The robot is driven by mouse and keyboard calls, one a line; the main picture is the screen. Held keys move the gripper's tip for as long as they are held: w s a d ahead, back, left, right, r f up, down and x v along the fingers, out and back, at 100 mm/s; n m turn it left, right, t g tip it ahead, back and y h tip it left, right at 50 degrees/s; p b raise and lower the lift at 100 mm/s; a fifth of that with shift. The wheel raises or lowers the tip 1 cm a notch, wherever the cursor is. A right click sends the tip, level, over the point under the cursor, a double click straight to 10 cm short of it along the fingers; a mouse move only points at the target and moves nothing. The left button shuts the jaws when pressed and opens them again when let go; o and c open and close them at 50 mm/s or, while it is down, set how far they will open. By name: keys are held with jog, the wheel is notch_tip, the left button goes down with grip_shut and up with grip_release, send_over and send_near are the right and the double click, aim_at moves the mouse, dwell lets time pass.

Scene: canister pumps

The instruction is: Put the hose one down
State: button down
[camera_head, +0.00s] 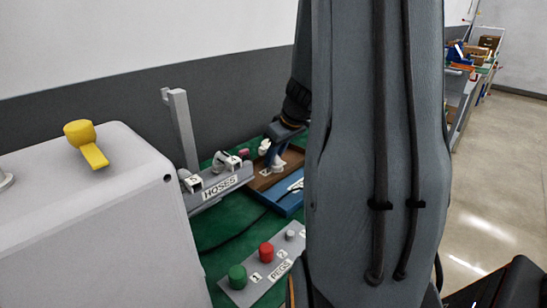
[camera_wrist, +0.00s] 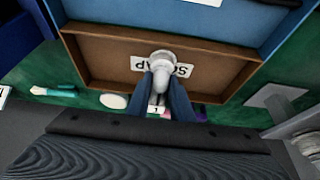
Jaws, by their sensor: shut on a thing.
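My gripper (camera_wrist: 168,92) is shut on a pale grey hose end, hose one (camera_wrist: 162,66), in the wrist view. A small tag marked 1 (camera_wrist: 157,109) shows between the fingers. The hose end is over the brown tray (camera_wrist: 95,50), in front of its SCRAP label; I cannot tell whether it touches the floor of the tray. In the head view my gripper (camera_head: 280,143) is over the brown tray (camera_head: 262,184), partly hidden by my arm.
The grey HOSES rack (camera_head: 222,187) holds other hose ends left of the tray. A blue tray (camera_head: 289,203) adjoins the brown one. The PEGS board (camera_head: 262,276) has green, red and white pegs. A grey post (camera_head: 183,130) stands behind the rack. A grey cabinet (camera_head: 90,220) with a yellow handle (camera_head: 82,135) is at left.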

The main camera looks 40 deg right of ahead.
jog(key=shift+f, duration=0.1)
jog(key=c, duration=1.6)
grip_release()
jog(key=shift+o, duration=0.2)
jog(key=v, duration=1.2)
jog(key=shift+p, duration=0.35)
